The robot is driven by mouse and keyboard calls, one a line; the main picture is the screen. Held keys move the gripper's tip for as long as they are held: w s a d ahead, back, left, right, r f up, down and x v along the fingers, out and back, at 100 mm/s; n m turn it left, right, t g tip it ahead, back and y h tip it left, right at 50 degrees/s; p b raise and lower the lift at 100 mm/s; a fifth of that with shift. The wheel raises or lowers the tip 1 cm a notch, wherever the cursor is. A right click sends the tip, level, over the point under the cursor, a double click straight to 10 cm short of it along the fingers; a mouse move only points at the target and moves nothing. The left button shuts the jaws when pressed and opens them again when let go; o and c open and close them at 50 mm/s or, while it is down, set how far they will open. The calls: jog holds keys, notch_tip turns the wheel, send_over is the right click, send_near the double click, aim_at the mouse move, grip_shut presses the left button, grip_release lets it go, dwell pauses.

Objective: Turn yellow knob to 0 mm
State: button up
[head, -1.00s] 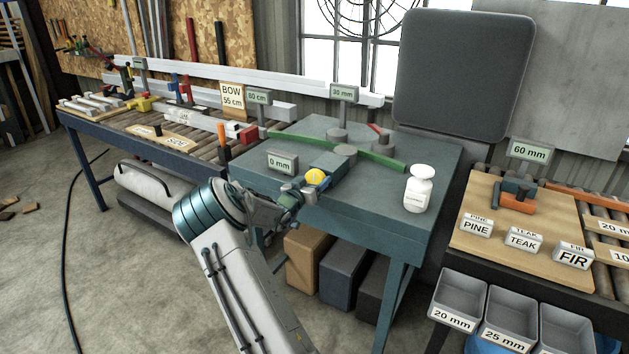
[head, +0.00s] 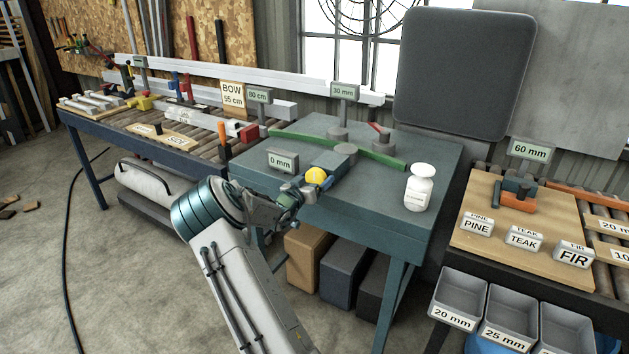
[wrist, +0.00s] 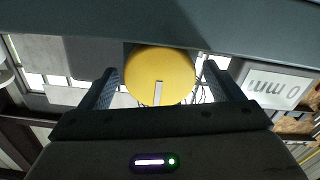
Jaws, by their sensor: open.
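The yellow knob (head: 316,175) sits on the front of a blue-grey block (head: 332,163) on the teal bench. In the wrist view the knob (wrist: 160,76) is a round yellow disc with a pale mark running from its middle to its lower edge. My gripper (wrist: 160,92) is open, with one finger on each side of the knob. I cannot tell whether either finger touches it. In the head view my gripper (head: 308,189) is at the bench's front edge by the knob. The "0 mm" sign (head: 282,162) stands left of the knob and shows upside down in the wrist view (wrist: 274,86).
A green strip (head: 370,154) curves across the bench (head: 400,215) past grey round posts (head: 345,153). A "30 mm" sign (head: 343,91) stands behind. A white bottle (head: 418,187) stands at the right. Boxes (head: 342,272) lie under the bench.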

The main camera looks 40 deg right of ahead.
jog(key=b+v, duration=0.1)
jog(key=v, duration=1.2)
jog(key=shift+a, duration=0.25)
jog(key=shift+s, duration=0.1)
